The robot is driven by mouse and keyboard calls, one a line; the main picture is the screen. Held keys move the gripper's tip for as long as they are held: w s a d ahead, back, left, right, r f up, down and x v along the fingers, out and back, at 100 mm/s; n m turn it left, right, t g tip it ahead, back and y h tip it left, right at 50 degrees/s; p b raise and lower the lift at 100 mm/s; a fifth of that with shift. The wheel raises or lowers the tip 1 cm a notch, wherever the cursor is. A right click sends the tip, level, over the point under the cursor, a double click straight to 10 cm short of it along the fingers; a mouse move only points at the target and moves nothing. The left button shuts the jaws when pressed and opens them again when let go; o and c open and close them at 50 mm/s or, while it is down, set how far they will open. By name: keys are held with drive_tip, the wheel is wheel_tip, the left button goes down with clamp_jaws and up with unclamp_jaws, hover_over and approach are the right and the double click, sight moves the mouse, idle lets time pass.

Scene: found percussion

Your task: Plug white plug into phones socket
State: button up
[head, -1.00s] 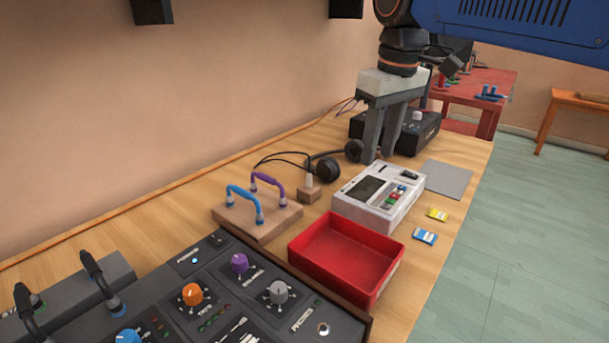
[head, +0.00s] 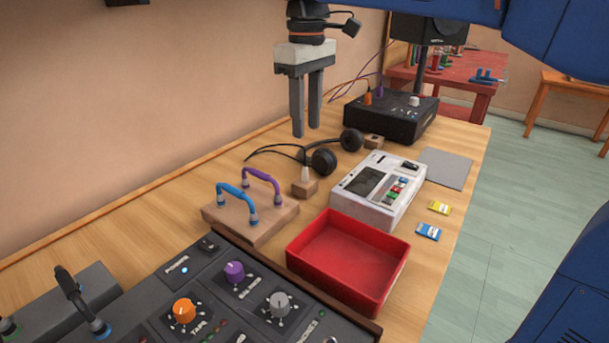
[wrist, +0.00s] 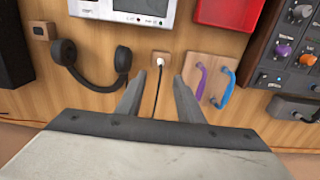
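The white plug (head: 305,174) stands upright in a small wooden block (head: 304,188) on the table; it also shows in the wrist view (wrist: 152,61). A dark cable runs from it. My gripper (head: 305,131) is open and empty, pointing down above and behind the plug. In the wrist view the fingertips (wrist: 158,77) are apart, with the cable visible between them and the plug just beyond. The phones socket (head: 330,340) is on the dark mixer (head: 255,318), mostly cut off at the bottom edge of the head view.
Headphones (head: 323,161) lie right of the block. A wooden board with blue and purple handles (head: 250,220), a red tray (head: 348,262) and a white tape machine (head: 380,190) surround it. A black amplifier (head: 390,118) stands farther back. Bare table lies left of the board.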

sight(305, 166)
wheel_tip(305, 166, down, 12)
drive_tip(key=shift+a+r, duration=0.15)
drive_tip(key=shift+r, duration=0.05)
idle(0.4)
drive_tip(key=shift+c, duration=0.3)
clamp_jaws()
